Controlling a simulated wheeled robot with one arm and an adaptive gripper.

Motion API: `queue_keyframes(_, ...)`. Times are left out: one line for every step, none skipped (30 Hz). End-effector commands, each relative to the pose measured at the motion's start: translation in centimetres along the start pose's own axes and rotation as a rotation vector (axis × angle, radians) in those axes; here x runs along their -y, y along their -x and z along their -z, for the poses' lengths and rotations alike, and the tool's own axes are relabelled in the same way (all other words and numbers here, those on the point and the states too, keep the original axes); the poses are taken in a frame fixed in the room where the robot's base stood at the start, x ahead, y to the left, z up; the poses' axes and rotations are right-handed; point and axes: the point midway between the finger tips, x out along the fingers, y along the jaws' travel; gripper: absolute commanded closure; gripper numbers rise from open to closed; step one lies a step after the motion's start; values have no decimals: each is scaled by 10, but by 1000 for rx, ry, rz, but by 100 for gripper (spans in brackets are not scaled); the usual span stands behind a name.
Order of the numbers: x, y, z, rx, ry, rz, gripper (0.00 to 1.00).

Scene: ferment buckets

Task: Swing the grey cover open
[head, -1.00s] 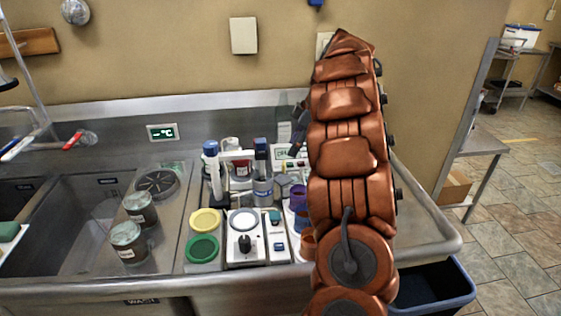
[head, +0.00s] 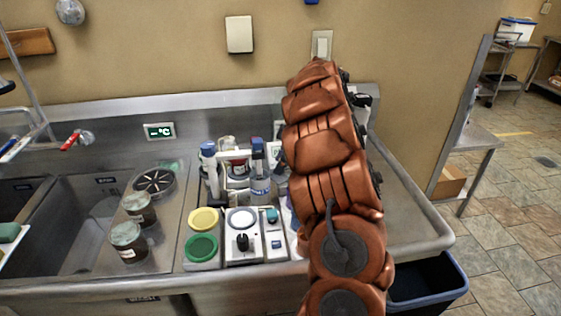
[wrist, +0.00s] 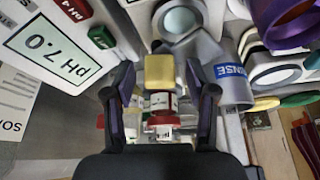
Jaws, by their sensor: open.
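My gripper (wrist: 160,72) is open in the wrist view, its two dark fingers apart. A cream-yellow block (wrist: 159,72) and a jar with a red band (wrist: 162,104) show in the gap; I see no contact. I cannot single out the grey cover for certain. A grey ring-like part (wrist: 180,22) with a pale round face lies just beyond the fingertips, beside a grey cup with a blue RINSE label (wrist: 233,82). In the head view my copper arm hides the gripper and part of the counter items. The grey cup (head: 261,188) shows left of the arm.
A pH 7.0 display (wrist: 60,55) is left of the fingers. A purple ring (wrist: 285,20) is at upper right. In the head view, yellow (head: 203,219) and green (head: 202,247) lids, a white knobbed device (head: 242,245) and a sink (head: 95,235) with dark jars lie left.

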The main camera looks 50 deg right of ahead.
Motion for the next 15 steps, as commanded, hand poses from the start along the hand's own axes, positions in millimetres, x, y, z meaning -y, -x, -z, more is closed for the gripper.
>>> queue_keyframes(0,0,0,0,0,0,44)
queue_keyframes(0,0,0,0,0,0,45)
queue_keyframes(0,0,0,0,0,0,49)
queue_keyframes(0,0,0,0,0,0,52)
queue_keyframes(0,0,0,0,0,0,55)
queue_keyframes(0,0,0,0,0,0,59)
queue_keyframes(0,0,0,0,0,0,62)
queue_keyframes(0,0,0,0,0,0,66)
queue_keyframes(0,0,0,0,0,0,70)
queue_keyframes(0,0,0,0,0,0,73)
queue_keyframes(0,0,0,0,0,0,76)
queue_keyframes(0,0,0,0,0,0,80)
queue_keyframes(0,0,0,0,0,-1,83)
queue_keyframes(0,0,0,0,0,0,86)
queue_keyframes(0,0,0,0,0,0,91)
